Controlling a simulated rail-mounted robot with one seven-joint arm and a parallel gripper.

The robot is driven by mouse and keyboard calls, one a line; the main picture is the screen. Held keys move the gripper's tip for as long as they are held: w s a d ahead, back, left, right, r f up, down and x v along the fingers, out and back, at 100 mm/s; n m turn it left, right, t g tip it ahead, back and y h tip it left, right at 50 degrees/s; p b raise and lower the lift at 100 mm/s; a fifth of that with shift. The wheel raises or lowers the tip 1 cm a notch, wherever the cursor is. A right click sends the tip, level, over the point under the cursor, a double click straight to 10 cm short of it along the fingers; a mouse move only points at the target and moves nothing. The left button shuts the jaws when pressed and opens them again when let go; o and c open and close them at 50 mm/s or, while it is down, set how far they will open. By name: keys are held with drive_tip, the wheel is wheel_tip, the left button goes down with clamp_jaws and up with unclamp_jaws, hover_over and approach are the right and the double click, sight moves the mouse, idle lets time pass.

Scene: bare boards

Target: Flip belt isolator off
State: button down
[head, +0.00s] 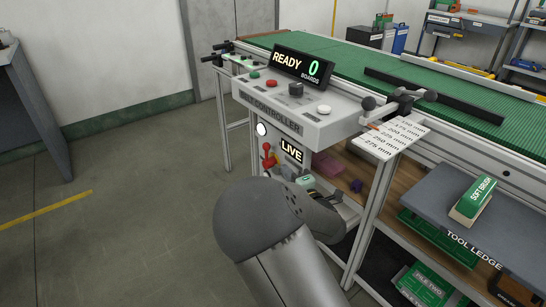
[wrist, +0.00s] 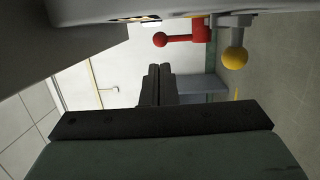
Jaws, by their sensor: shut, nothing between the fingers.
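The belt isolator appears to be the red lever (head: 268,160) on the controller's lower front panel, left of the lit LIVE sign (head: 291,150). In the wrist view a red handle with a ball end (wrist: 185,39) sticks out sideways at the top, with a yellow ball knob (wrist: 235,57) to its right. My gripper (wrist: 158,72) is shut and empty, its two black fingers together below the red ball and apart from it in the picture. In the head view my arm hides the fingertips.
The controller box (head: 300,108) carries coloured buttons and a READY display (head: 302,66) reading 0 boards. A green belt (head: 400,70) runs behind it. A table leg (head: 370,215) and a tool ledge (head: 455,205) with a soft brush (head: 472,201) stand to the right. Floor at left is clear.

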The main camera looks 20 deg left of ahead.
sight(269, 149)
drive_tip(key=b+x, duration=0.2)
drive_tip(key=x, duration=0.7)
drive_tip(key=shift+w+a, duration=0.1)
drive_tip(key=shift+w, duration=0.05)
